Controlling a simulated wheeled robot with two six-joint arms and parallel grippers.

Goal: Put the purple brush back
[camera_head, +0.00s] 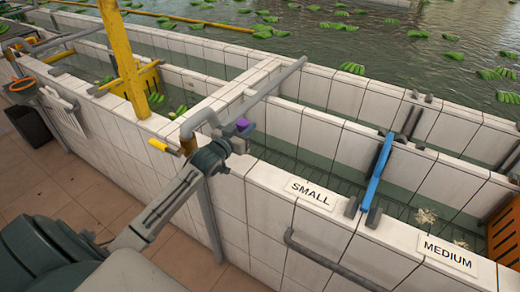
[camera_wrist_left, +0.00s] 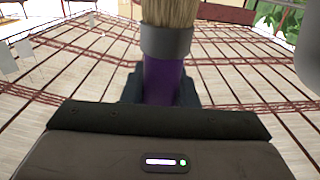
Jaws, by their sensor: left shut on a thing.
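My left gripper (camera_head: 240,132) is shut on the purple brush (camera_head: 243,124) and holds it near the tiled tank wall, left of the SMALL sign. In the head view only a small purple piece shows at the gripper's tip. In the left wrist view the purple brush (camera_wrist_left: 163,80) stands between the fingers of my left gripper (camera_wrist_left: 160,88), with its grey band and pale bristles pointing to the top of the picture. The far end of the handle is hidden by the gripper. My right gripper is not in view.
A grey pipe (camera_head: 262,88) bends over the wall beside the gripper. A yellow post (camera_head: 122,60) stands left of it. A blue bar (camera_head: 378,170) crosses the channel between the SMALL sign (camera_head: 310,193) and the MEDIUM sign (camera_head: 447,254). Green bananas float behind.

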